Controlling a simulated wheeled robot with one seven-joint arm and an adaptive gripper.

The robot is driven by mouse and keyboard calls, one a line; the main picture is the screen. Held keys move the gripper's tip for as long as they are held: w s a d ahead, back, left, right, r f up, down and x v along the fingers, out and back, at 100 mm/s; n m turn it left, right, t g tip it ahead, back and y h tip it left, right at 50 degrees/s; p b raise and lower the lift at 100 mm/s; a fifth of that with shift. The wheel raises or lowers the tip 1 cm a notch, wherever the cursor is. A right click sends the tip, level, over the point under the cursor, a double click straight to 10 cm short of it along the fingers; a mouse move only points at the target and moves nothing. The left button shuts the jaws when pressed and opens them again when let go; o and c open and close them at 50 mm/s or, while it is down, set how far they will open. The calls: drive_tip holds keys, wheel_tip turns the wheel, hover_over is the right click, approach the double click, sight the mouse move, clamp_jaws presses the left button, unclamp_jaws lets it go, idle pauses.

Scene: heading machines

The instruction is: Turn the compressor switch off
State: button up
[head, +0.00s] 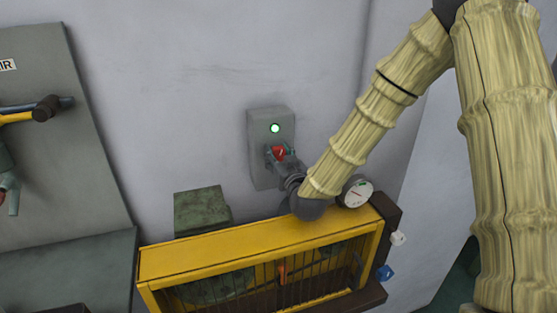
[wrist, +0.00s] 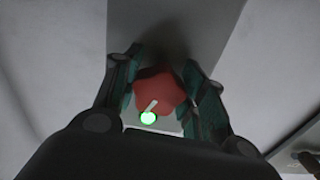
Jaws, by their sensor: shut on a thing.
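The compressor switch is a red knob (head: 279,153) on a grey wall box (head: 258,122). A round green light (head: 275,128) is lit above the knob in the head view. My gripper (head: 280,154) is at the box, with its fingers around the knob. In the wrist view the red knob (wrist: 158,90) sits between the two green-padded fingers of my gripper (wrist: 160,92), and they are shut on it. A pale pointer mark (wrist: 151,105) shows on the knob, slanted, near the lit green light (wrist: 148,118). The knob's edges are partly hidden by the fingers.
A yellow-framed compressor (head: 200,255) with a barred front stands below the box. A round gauge (head: 356,192) is at its right end, close to my wrist. A grey-green block (head: 201,211) is behind it. A grey tool board (head: 75,140) hangs at left.

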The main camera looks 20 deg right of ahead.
sight(276, 120)
drive_tip(key=shift+d+f+n+b, duration=0.15)
drive_tip(key=shift+n+b, duration=1.05)
drive_tip(key=shift+n, duration=1.1)
drive_tip(key=o, duration=1.1)
drive_tip(key=shift+r, duration=0.25)
drive_tip(key=shift+r, duration=4.85)
